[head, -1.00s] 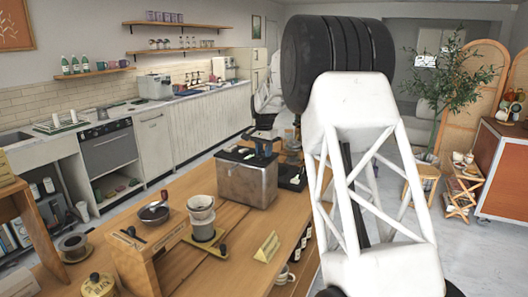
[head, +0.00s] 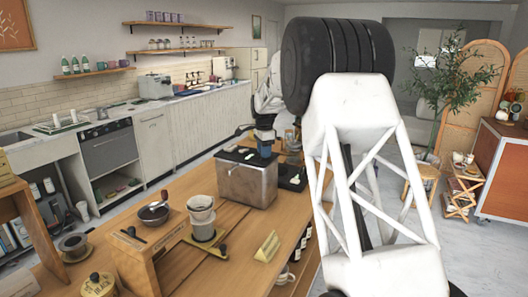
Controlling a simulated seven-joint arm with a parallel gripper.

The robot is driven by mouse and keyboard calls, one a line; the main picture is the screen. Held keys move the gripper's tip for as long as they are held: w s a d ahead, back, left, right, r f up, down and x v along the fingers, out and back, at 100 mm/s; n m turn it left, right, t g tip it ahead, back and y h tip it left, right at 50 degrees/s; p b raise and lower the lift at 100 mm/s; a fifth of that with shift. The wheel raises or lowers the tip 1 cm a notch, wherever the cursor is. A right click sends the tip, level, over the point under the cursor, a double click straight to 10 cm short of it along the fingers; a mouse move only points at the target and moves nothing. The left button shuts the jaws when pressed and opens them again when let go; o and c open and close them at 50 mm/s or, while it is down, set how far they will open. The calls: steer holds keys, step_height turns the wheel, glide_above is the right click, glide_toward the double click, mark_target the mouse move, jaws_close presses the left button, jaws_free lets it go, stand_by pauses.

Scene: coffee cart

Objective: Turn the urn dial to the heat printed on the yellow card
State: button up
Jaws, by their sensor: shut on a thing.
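The urn (head: 240,186) appears to be the steel box with a dark top and pale marks, on the wooden counter. My gripper (head: 265,154) points down at the right part of its top. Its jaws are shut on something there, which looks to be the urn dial. The jaws hide the dial, and its setting cannot be read. The yellow card (head: 267,246) stands tilted near the counter's right edge, apart from the urn. Its print is too small to read.
A dripper on a stand (head: 201,211), a dark bowl with a handle (head: 153,213) and a wooden box (head: 144,264) stand left of the card. A black tray (head: 291,178) lies right of the urn. My white arm link hides much of the right side.

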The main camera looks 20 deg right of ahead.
stand_by(0.3)
steer(key=o, duration=0.9)
steer(key=shift+r, duration=0.1)
steer(key=shift+r, duration=3.85)
steer(key=shift+s, duration=0.1)
